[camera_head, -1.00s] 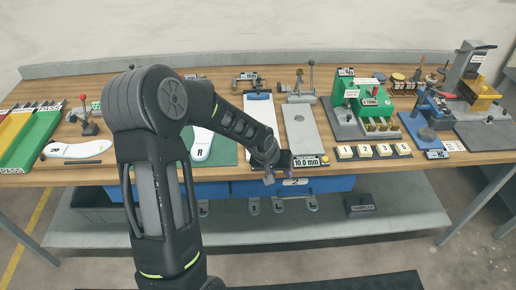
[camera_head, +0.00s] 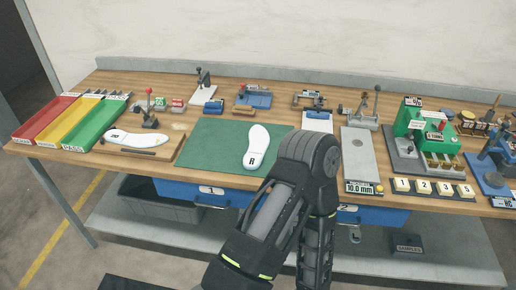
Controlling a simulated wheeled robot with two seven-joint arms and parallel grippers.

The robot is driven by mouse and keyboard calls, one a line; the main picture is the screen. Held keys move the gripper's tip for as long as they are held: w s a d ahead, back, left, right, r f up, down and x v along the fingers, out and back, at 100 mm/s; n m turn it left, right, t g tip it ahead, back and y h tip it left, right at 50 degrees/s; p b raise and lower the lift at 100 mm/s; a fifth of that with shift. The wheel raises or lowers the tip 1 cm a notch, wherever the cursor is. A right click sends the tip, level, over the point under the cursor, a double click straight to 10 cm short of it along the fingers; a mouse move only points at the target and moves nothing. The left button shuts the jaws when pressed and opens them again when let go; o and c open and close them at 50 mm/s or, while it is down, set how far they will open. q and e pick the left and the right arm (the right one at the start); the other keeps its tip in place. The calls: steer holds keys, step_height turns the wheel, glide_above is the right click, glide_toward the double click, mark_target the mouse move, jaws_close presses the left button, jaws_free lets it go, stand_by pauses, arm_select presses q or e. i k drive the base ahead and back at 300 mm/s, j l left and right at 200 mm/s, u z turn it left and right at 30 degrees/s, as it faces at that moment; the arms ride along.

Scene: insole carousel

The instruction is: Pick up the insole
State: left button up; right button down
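A white insole (camera_head: 256,146) marked R lies flat on the green mat (camera_head: 205,150) near the middle of the bench. A second white insole (camera_head: 137,139) lies to its left, on a wooden board with a clamp. One of my arms rises from the bottom, just right of the green mat, and its bent joint covers the mat's front right corner. Its gripper is out of the picture or hidden, and I cannot see my other gripper. Both insoles are clear of the arm.
Red, yellow and green trays (camera_head: 92,124) stand at the left end. A metal plate with a 10.0 mm label (camera_head: 359,160) and numbered blocks (camera_head: 433,188) lie to the right. Blue drawers (camera_head: 197,193) hang under the bench's front edge. Mat around the R insole is bare.

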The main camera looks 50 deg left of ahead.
mark_target(259, 140)
steer(key=i+l, duration=0.15)
steer(key=i, duration=0.3)
steer(key=i+l, duration=0.1)
steer(key=i, duration=0.4)
steer(key=u, duration=2.35)
steer(key=i, duration=0.5)
